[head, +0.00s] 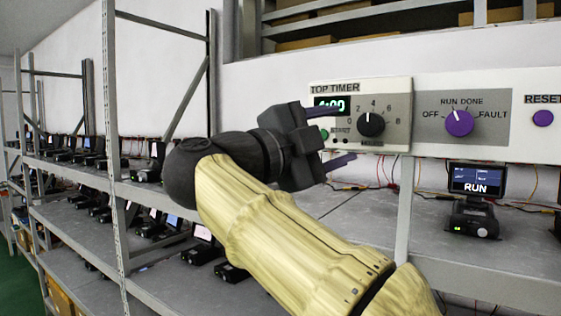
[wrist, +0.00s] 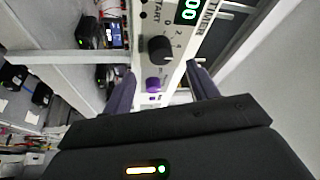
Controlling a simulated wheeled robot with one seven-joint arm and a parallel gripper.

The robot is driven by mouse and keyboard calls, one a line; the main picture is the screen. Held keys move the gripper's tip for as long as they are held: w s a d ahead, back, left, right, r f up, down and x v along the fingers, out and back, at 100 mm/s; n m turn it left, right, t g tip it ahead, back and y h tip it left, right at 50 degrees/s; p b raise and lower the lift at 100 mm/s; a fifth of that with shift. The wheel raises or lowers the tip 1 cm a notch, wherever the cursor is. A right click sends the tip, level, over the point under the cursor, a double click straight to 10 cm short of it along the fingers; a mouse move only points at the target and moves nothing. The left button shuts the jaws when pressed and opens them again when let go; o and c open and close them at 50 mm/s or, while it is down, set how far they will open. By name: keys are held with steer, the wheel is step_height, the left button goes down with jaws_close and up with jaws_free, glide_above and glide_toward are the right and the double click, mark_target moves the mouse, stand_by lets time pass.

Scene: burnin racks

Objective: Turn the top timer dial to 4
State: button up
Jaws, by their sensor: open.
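The top timer panel (head: 398,92) is on the wall rail, with a black dial (head: 371,124) amid the marks 0 to 8. A green display (head: 329,104) appears to read 4:00, partly covered by a finger. My gripper (head: 340,135) is open, its purple fingers spread, to the left of the dial in the head view. In the wrist view the dial (wrist: 160,48) shows beyond the open fingers, apart from them. Nothing is between the fingers.
To the right are a purple RUN/OFF/DONE/FAULT knob (head: 459,123) and a purple RESET button (head: 543,118). A small device with a RUN screen (head: 476,180) stands on the shelf below. Racks with several devices fill the left.

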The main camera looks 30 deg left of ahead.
steer(key=b+v, duration=0.1)
steer(key=v, duration=0.9)
steer(key=shift+a, duration=0.1)
